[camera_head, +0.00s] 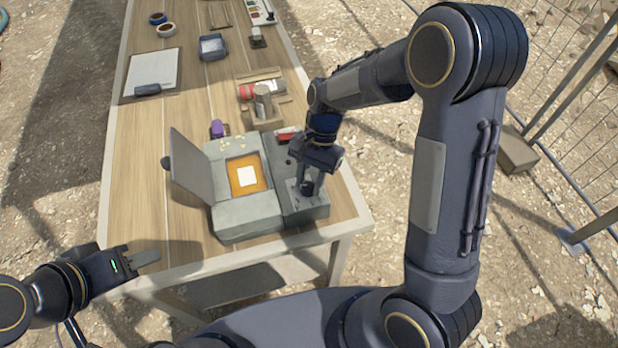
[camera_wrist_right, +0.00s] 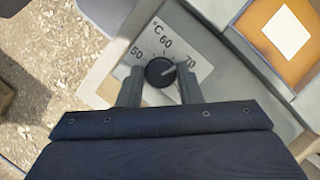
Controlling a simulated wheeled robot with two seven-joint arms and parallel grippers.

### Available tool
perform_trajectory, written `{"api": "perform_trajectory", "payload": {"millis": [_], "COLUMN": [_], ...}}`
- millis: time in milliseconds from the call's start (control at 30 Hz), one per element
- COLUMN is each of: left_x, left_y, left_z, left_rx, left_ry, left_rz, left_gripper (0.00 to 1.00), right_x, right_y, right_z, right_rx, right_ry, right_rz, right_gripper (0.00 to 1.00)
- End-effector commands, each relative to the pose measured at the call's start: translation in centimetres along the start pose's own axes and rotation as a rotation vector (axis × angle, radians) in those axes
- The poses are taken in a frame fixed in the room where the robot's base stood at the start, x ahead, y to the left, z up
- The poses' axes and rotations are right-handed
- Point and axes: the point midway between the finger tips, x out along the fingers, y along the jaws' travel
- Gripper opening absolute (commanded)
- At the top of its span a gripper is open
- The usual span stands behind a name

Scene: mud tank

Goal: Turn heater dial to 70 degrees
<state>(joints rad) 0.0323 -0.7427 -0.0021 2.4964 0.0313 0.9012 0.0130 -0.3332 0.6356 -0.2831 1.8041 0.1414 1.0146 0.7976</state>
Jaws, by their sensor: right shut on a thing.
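The heater dial (camera_wrist_right: 160,73) is a round black knob on a grey panel, with 50, 60 and 70 printed around it beside a °C sign. Its light pointer line is toward the right, close to the 70 mark. My right gripper (camera_wrist_right: 160,82) is shut on the dial, one finger on each side. In the head view, my right gripper (camera_head: 307,187) reaches down onto the front right of the grey heater unit (camera_head: 248,218); its fingers partly hide the dial. My left gripper (camera_head: 146,257) is near the table's front left corner, away from the heater; its finger gap is unclear.
The heater's lid (camera_head: 191,168) stands open at the left, above an orange recess with a white square (camera_head: 247,177). A white sheet (camera_head: 160,68) lies farther back. The table's left front is clear.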

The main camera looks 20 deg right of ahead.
Motion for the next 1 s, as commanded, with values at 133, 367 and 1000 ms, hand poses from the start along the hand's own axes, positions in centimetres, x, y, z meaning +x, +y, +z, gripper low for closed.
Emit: {"api": "perform_trajectory", "payload": {"millis": [133,367,1000], "left_x": [-0.07,-0.10,-0.10], "left_y": [0.03,0.05,0.05], "left_z": [-0.04,-0.05,-0.05], "left_rx": [0.000,0.000,0.000], "left_ry": [0.000,0.000,0.000], "left_rz": [0.000,0.000,0.000], "left_gripper": [0.36,0.36,0.36], "right_x": [-0.03,-0.01,0.02], "right_y": [0.04,0.04,0.06], "right_z": [-0.02,-0.02,-0.01], "right_rx": [0.058,0.105,0.112], "right_ry": [0.001,0.001,0.001], "right_rz": [-0.025,-0.046,-0.047], "right_gripper": [0.10,0.10,0.54]}}
